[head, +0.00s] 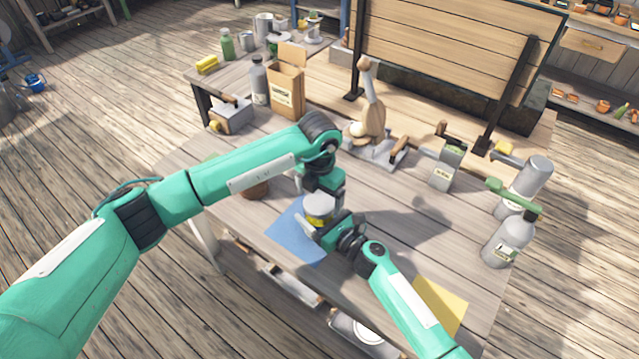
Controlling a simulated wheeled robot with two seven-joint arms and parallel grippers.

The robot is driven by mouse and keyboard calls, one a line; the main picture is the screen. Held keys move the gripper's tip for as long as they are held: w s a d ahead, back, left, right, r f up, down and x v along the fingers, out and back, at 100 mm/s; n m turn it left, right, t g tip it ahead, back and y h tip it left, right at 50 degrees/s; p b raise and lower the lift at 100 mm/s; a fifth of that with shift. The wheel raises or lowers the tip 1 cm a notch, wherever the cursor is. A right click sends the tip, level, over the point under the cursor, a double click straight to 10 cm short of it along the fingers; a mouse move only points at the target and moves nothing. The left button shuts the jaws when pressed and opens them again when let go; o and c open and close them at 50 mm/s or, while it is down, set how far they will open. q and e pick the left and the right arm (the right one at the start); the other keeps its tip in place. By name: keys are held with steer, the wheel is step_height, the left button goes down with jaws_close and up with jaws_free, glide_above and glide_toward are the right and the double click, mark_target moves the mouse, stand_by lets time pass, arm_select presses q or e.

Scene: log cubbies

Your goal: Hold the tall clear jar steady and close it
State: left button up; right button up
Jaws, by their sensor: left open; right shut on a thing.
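A short-looking round container (318,208), which I take to be the jar, stands over a blue cloth or mat (287,233) at the front of the table. It has a pale grey round top and a yellowish side; I cannot tell whether the top is a seated lid. My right gripper (312,230) comes from the lower right and is shut on the jar's near side. My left gripper (308,187) is just behind the jar, open, its fingers largely hidden by its own wrist. The jar's lower part is hidden by my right gripper.
A brown pot (254,188) is partly behind my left arm. A yellow sheet (438,303) lies at the front right. Grey bottles (509,241), a green-grey box (447,165) and a wooden figure (371,110) stand right and behind. A cardboard box (286,92) stands at the back left.

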arm_select(q)
steer(key=shift+f, duration=0.7)
steer(key=c, duration=1)
steer(key=o, duration=1.2)
steer(key=shift+c, duration=0.2)
steer(key=shift+r, duration=0.1)
step_height(320, 180, up, 12)
